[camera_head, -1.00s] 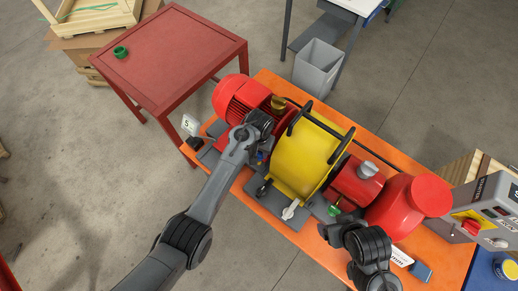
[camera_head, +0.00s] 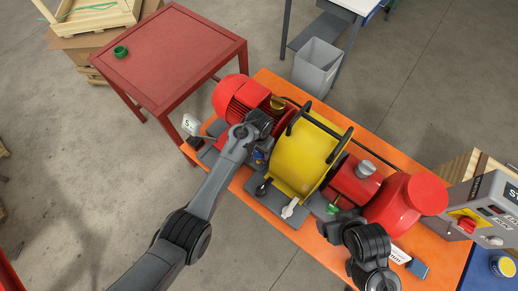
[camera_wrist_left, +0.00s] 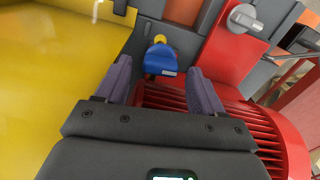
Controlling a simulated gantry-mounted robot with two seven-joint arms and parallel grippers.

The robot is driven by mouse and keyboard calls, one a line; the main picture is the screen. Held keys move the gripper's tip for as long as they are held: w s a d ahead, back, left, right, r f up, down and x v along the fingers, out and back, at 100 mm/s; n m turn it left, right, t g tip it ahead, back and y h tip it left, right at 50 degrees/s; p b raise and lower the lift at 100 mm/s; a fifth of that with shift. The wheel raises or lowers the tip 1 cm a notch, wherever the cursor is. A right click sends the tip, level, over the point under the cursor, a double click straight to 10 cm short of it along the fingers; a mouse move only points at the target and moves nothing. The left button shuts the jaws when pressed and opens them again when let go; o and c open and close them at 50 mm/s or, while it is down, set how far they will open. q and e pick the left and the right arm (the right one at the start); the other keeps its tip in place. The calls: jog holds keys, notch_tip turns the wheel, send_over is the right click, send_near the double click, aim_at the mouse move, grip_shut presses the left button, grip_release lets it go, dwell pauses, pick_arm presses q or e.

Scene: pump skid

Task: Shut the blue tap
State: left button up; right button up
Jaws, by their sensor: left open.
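The blue tap (camera_wrist_left: 160,60) shows in the left wrist view, with a blue handle and a yellow part behind it. It lies ahead of and between the two fingers of my open left gripper (camera_wrist_left: 160,88), with no contact visible. In the head view my left gripper (camera_head: 258,145) is over the skid, between the red motor (camera_head: 235,98) and the yellow housing (camera_head: 300,160). The blue tap is mostly hidden there, a small blue patch (camera_head: 260,156) showing. My right gripper (camera_head: 330,228) is near a green tap (camera_head: 333,209); its fingers are unclear.
The orange skid table (camera_head: 440,248) carries a red pump body (camera_head: 395,205) and a white-handled tap (camera_head: 289,208). A grey control box (camera_head: 482,210) stands at the right. Ribbed red motor casing (camera_wrist_left: 255,125) is close beside my left fingers.

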pick_arm(q)
notch_tip(320, 180, up, 11)
jog(key=shift+f, duration=0.2)
dwell(0.3)
dwell(0.3)
jog(key=s+a+f+n+t+p, duration=0.2)
jog(key=s+a+n+p, duration=0.15)
jog(key=s+a, duration=1.55)
jog(key=s+a+r, duration=0.1)
jog(key=s+r, duration=0.2)
jog(key=s, duration=0.1)
jog(key=s+a+r+n+t, duration=0.1)
jog(key=s+a+r, duration=0.1)
jog(key=s, duration=0.3)
jog(key=shift+a+r+t+p, duration=0.3)
jog(key=shift+r+p, duration=0.15)
jog(key=shift+r, duration=0.1)
jog(key=shift+o, duration=0.3)
